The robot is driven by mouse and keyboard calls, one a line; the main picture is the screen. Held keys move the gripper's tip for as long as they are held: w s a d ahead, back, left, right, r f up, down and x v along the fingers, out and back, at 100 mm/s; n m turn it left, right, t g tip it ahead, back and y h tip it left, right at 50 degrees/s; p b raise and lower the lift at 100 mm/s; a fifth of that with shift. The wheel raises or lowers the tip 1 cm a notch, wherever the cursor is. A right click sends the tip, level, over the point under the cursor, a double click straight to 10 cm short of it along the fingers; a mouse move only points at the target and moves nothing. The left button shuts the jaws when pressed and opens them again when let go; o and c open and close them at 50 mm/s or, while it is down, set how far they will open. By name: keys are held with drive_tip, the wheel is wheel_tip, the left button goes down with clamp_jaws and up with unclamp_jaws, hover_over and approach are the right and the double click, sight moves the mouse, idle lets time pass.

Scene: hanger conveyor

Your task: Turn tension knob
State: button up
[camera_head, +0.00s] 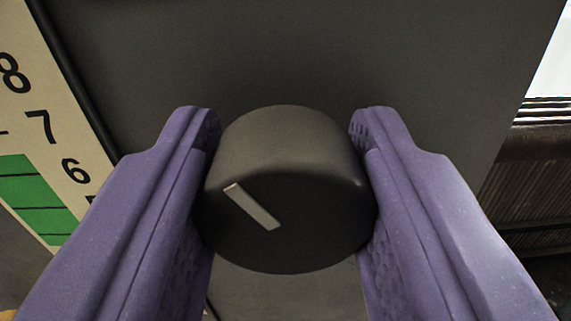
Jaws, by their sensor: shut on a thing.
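The tension knob (300,160) is a dark grey round knob on a dark grey panel (290,50), in the middle of the head camera view. A light grey marker line (252,206) on its face slants from upper left to lower right. My gripper (287,190) has two purple fingers, one on the left side of the knob and one on the right. The fingers are shut on the knob. Their inner pads are partly hidden where they meet its sides.
A cream scale plate (45,100) with the numbers 8, 7 and 6 and a green band (33,200) is at the left. The panel's right edge slants down past a brown ribbed surface (540,170) and a bright white area (553,65).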

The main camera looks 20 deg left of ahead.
drive_tip(key=shift+m+b, duration=0.3)
drive_tip(key=shift+b, duration=0.2)
drive_tip(key=m+b, duration=0.3)
drive_tip(key=b, duration=0.2)
drive_tip(key=shift+f+b, duration=0.2)
drive_tip(key=shift+b, duration=0.2)
drive_tip(key=m+b, duration=0.3)
drive_tip(key=shift+r, duration=0.1)
drive_tip(key=shift+r+m+b, duration=0.15)
drive_tip(key=shift+m+b, duration=0.75)
drive_tip(key=shift+m, duration=0.1)
drive_tip(key=o, duration=1.1)
drive_tip(key=shift+c, duration=0.2)
